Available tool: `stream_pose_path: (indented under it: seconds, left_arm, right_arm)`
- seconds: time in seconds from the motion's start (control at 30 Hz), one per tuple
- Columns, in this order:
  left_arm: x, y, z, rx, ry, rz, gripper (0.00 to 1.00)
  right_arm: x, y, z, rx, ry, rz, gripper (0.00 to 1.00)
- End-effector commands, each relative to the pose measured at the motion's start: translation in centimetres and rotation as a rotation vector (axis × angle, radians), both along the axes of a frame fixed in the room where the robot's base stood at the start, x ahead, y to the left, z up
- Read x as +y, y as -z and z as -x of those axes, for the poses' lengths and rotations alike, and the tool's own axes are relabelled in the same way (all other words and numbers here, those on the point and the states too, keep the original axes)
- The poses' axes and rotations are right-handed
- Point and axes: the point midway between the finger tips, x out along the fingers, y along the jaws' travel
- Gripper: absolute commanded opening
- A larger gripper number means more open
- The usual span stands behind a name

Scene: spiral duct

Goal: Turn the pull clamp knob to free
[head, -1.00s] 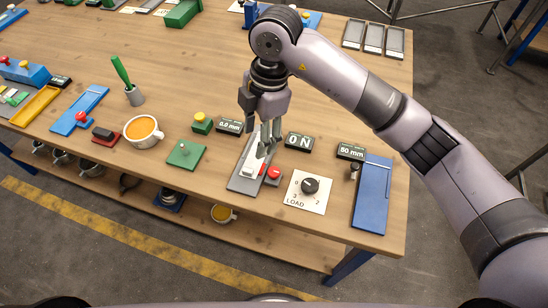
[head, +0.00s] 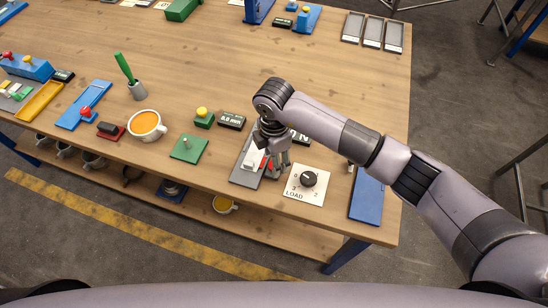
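No knob in the head view carries a readable "pull clamp" or "free" label, so I cannot tell which one it is. A black round knob (head: 308,178) sits on a white plate marked LOAD with numbers. A red knob (head: 86,112) stands on a blue slotted plate at the left. My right gripper (head: 277,172) points down over the right edge of a grey plate (head: 244,174) with a white rocker, just left of the LOAD plate. Its fingers hide most of the red button there, and I cannot tell their opening. My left gripper is out of view.
A cup of orange liquid (head: 146,126), a green plate with a peg (head: 188,149) and a yellow-topped green box (head: 203,117) stand left of my gripper. A blue plate (head: 368,194) lies near the table's right edge. The table middle behind is mostly clear.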

Motion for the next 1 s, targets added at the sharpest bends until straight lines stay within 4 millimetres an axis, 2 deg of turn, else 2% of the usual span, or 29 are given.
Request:
stream_pose_path:
  seconds: [0.2, 0.53, 1.0]
  left_arm:
    - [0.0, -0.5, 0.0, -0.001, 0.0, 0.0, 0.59]
    - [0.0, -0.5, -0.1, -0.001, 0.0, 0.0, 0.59]
    - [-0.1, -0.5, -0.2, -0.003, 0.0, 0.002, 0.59]
  right_arm:
    - [0.0, 2.0, 0.0, 0.0, 0.001, -0.001, 0.49]
    - [0.0, 2.3, 0.0, 0.0, 0.0, -0.001, 0.48]
    - [0.0, 2.3, 0.0, 0.0, 0.0, -0.001, 0.17]
